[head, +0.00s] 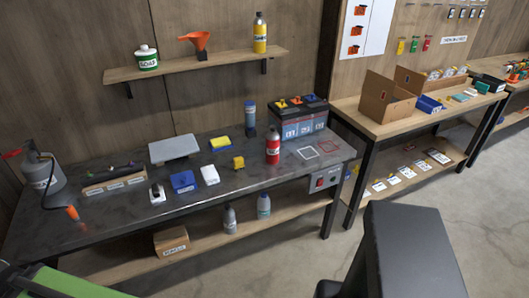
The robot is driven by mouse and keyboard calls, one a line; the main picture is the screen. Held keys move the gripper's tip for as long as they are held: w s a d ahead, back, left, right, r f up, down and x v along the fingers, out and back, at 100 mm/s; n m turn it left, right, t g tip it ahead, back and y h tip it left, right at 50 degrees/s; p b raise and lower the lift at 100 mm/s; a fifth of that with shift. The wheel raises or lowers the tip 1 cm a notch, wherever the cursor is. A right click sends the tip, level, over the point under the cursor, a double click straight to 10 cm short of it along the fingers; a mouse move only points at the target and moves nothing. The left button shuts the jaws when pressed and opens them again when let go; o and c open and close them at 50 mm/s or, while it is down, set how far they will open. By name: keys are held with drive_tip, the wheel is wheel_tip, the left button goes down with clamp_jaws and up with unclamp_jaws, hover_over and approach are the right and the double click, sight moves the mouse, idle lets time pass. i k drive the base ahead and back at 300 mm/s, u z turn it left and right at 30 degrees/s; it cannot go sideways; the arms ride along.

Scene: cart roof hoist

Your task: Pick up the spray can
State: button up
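A red can with a dark top (273,147), which looks like the spray can, stands upright on the dark workbench (110,222) near its right end. It is in front of a dark battery with red and yellow terminal caps (299,121) and left of two square outlines marked on the bench. Nothing holds it. A yellow can with a dark cap (260,33) stands on the wall shelf. My gripper's fingers are not in view. A large dark block at the lower right looks like part of my own body.
A blue cylinder (250,115) stands behind and left of the red can. A yellow piece (238,163), a white box (209,175) and a blue box (183,181) lie to its left. A second table (395,128) with cardboard boxes stands right. Open floor (310,238) lies in front.

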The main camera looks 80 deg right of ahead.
sight(272, 138)
drive_tip(key=u, duration=0.1)
drive_tip(key=k, duration=0.8)
drive_tip(key=z, duration=1.4)
drive_tip(key=i, duration=0.55)
drive_tip(key=u, duration=0.15)
